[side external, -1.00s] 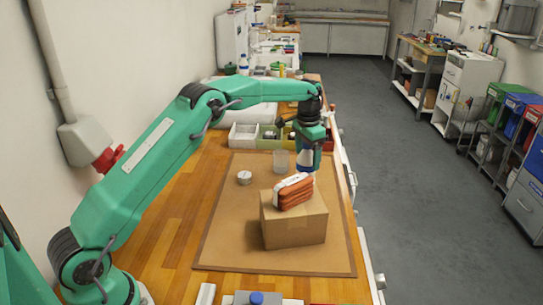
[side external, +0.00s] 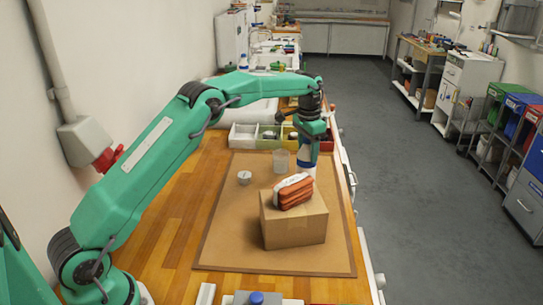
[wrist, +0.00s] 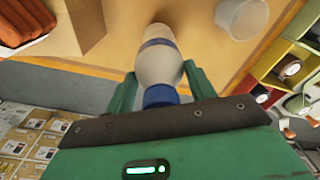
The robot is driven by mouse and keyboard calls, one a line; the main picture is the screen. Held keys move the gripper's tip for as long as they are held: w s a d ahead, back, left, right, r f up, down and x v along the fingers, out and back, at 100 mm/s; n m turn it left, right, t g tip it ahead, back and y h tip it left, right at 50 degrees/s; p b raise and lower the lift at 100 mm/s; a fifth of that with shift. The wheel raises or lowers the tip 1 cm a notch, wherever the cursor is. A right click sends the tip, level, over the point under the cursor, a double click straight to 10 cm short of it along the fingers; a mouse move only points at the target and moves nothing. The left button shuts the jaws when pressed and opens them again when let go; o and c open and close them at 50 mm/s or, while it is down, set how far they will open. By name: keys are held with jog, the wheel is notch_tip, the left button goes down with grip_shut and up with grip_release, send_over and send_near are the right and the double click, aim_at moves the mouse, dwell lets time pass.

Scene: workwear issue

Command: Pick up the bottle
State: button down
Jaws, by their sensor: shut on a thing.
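The bottle (side external: 307,170) is pale with a blue top and stands upright under my gripper (side external: 308,143), behind the cardboard box. Its lower end is hidden by the folded orange stack, so I cannot tell how far it is from the mat. In the wrist view, the bottle's pale body (wrist: 158,64) and blue cap sit between the two green fingers of my gripper (wrist: 161,82). The gripper is shut on the bottle near its cap end.
A cardboard box (side external: 293,226) bears a folded orange stack (side external: 294,193) close in front of the bottle. A clear cup (side external: 281,161) and a round tin (side external: 244,178) stand on the brown mat (side external: 228,235). Divided bins (side external: 243,137) line the far side.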

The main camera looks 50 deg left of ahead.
notch_tip(320, 180, up, 8)
jog(key=shift+f, duration=0.2)
jog(key=shift+r, duration=0.45)
dwell(0.5)
